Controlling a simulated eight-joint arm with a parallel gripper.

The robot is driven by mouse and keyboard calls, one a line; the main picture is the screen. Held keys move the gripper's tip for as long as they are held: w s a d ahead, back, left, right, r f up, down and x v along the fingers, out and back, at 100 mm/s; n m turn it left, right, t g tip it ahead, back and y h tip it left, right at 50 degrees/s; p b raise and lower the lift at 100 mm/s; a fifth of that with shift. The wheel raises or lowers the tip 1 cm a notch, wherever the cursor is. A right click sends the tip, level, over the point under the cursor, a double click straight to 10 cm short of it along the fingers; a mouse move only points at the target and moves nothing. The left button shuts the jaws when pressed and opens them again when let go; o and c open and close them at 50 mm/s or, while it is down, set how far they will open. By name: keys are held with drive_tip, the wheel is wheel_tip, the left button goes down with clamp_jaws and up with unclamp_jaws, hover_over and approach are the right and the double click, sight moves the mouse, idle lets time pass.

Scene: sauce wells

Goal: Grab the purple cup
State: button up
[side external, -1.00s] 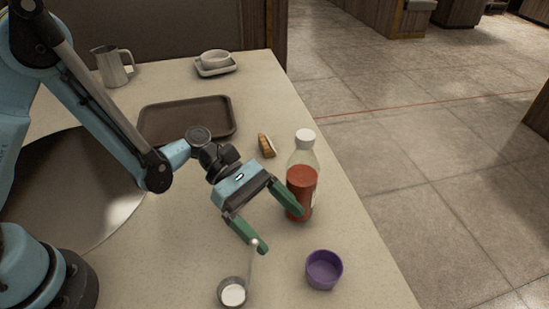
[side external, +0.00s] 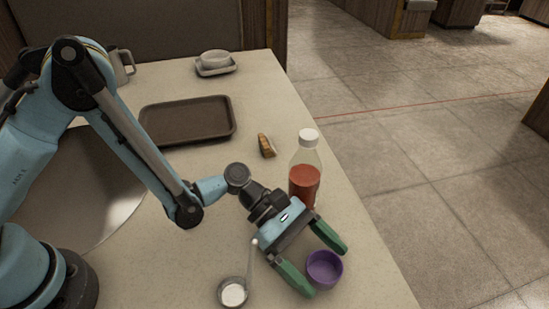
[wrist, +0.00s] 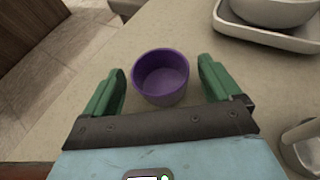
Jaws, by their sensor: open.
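The purple cup (side external: 324,269) is a small, round, open cup standing upright on the counter near its right edge. It also shows in the wrist view (wrist: 161,77), looking empty. My gripper (side external: 327,271) is open with its green fingers apart. In the side view the fingers reach toward the cup, one on each side. In the wrist view the cup stands between the two fingers (wrist: 157,83), with a gap on both sides. I cannot tell the exact height of the fingers above the counter.
A bottle of red sauce (side external: 305,175) stands just behind my gripper. A small metal cup (side external: 233,293) with white contents and a stick-like utensil stands left of the purple cup. A brown tray (side external: 187,119) lies farther back. The counter's edge is close on the right.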

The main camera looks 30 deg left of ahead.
drive_tip(key=c, duration=1.1)
drive_tip(key=shift+r, duration=0.2)
